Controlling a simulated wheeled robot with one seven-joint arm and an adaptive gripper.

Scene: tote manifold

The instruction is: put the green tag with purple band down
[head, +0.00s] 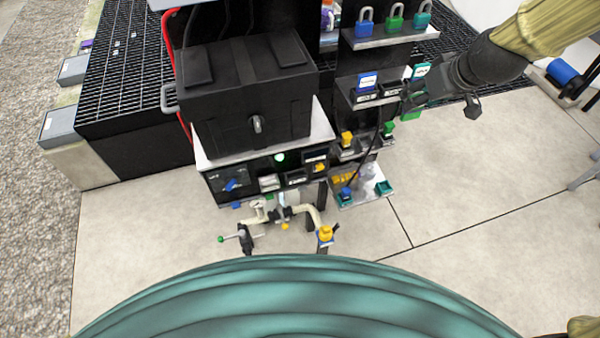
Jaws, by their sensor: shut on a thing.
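My gripper (410,98) comes in from the upper right and is shut beside the right side of the shelf rack. A small green piece (411,115) shows just under its fingers. I take it to be the green tag, but its purple band cannot be made out. The fingers hide most of what they hold. A teal tag with a white label (421,71) stands behind the gripper, next to a blue tag with a white label (367,81) on the middle shelf (345,88).
Blue, green and teal padlocks (395,22) stand on the upper shelf (390,38). Lower shelves carry small coloured pieces, with a teal one (384,187) at the bottom. A black box (245,95) stands left, above pipes and valves (280,212).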

